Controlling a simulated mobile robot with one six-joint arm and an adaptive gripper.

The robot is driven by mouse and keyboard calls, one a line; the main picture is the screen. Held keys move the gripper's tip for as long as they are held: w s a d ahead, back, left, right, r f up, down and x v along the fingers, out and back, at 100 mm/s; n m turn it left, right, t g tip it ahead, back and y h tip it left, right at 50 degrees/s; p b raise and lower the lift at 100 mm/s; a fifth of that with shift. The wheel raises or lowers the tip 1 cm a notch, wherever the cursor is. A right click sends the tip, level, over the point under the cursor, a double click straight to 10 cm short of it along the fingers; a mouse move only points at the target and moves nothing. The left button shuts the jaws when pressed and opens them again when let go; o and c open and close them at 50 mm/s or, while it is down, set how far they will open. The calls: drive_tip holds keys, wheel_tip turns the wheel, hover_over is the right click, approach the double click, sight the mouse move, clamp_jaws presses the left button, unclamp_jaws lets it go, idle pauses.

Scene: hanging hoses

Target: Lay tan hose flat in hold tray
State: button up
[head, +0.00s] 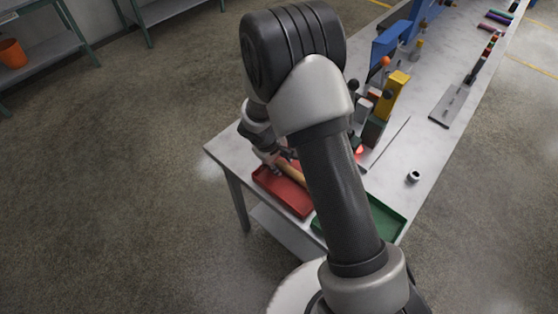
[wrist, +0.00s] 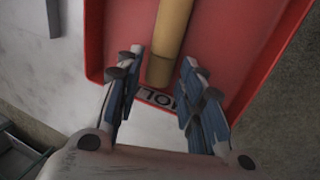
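The red tray (wrist: 225,45), with a partly visible label starting "HOL" on its near edge, also shows on the table in the head view (head: 277,190). The tan hose (wrist: 169,40) lies along the tray floor, its near end close to the labelled edge. It also shows in the head view (head: 291,172), partly hidden by my arm. My gripper (wrist: 160,72) is open, with a finger on either side of the hose's near end and visible gaps to it. In the head view my gripper (head: 273,157) is over the tray's far part.
A green tray (head: 390,222) sits right of the red one, partly behind my arm. A yellow block (head: 393,92) and several other parts stand farther back. A small white ring (head: 413,176) lies on the table's right side. Bare table (head: 228,150) shows at the left.

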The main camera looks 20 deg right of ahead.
drive_tip(key=shift+o, duration=0.9)
drive_tip(key=v, duration=1.2)
